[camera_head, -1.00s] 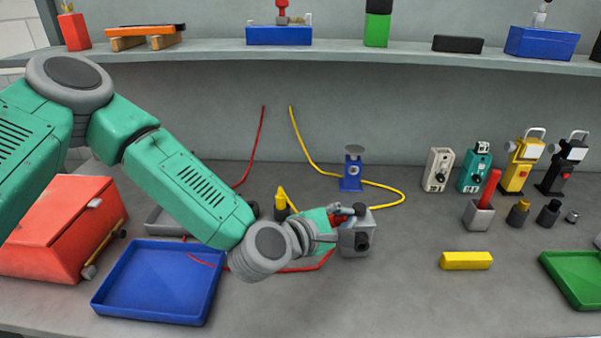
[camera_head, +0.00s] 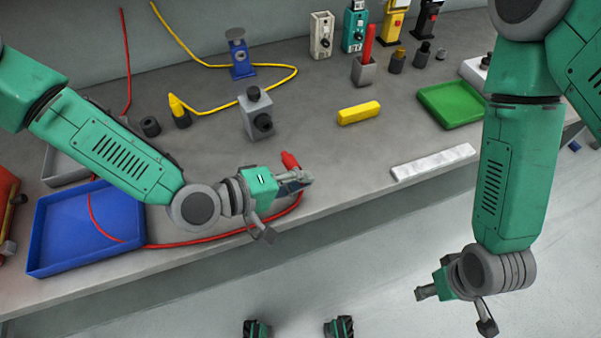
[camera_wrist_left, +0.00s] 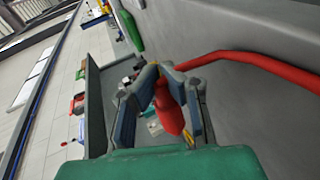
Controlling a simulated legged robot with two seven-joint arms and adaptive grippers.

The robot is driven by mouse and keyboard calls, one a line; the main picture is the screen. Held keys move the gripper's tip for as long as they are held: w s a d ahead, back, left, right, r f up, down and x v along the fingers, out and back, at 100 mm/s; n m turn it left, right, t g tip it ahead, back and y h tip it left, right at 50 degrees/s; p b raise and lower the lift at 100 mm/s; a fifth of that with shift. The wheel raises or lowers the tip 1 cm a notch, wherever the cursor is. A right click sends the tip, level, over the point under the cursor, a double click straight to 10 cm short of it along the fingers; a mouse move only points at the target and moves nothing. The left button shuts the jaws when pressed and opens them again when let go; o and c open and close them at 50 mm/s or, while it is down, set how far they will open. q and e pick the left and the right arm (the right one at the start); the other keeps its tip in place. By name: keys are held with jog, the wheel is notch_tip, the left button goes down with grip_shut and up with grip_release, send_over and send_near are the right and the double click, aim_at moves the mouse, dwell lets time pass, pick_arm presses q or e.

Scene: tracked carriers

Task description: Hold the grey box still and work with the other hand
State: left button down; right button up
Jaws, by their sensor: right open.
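The grey box (camera_head: 250,120) stands upright on the bench, with a dark round fitting on its front and another on top. Neither gripper touches it. My left gripper (camera_head: 303,180) is in front of it, near the bench's front edge, shut on a red plug (camera_head: 290,160). The plug (camera_wrist_left: 168,112) also shows between the converging fingers in the left wrist view, with the red cable (camera_wrist_left: 250,62) running off to the right. My right gripper (camera_head: 453,310) is open and empty, hanging over the floor in front of the bench.
A blue tray (camera_head: 50,262) is at left, and a green tray (camera_head: 450,104) at right. A yellow block (camera_head: 358,112), a white strip (camera_head: 432,162) and a blue stand (camera_head: 240,62) with a yellow cable (camera_head: 270,86) are on the bench. Bare bench lies right of the grey box.

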aim_at(285, 165)
pick_arm(q)
jog(key=shift+r, duration=0.15)
jog(key=shift+w+a+f+b, duration=0.1)
jog(key=shift+w+a+b, duration=0.2)
jog(key=shift+w, duration=0.2)
jog(key=shift+w+a+f+b, duration=0.15)
jog(key=shift+w+a, duration=0.15)
jog(key=shift+w, duration=0.2)
jog(key=shift+w+a+r+b, duration=0.1)
jog(key=shift+w+a+b, duration=0.2)
jog(key=shift+w, duration=0.2)
jog(key=shift+w+a+r+b, duration=0.1)
jog(key=shift+w+a+b, duration=0.15)
jog(key=shift+w, duration=0.25)
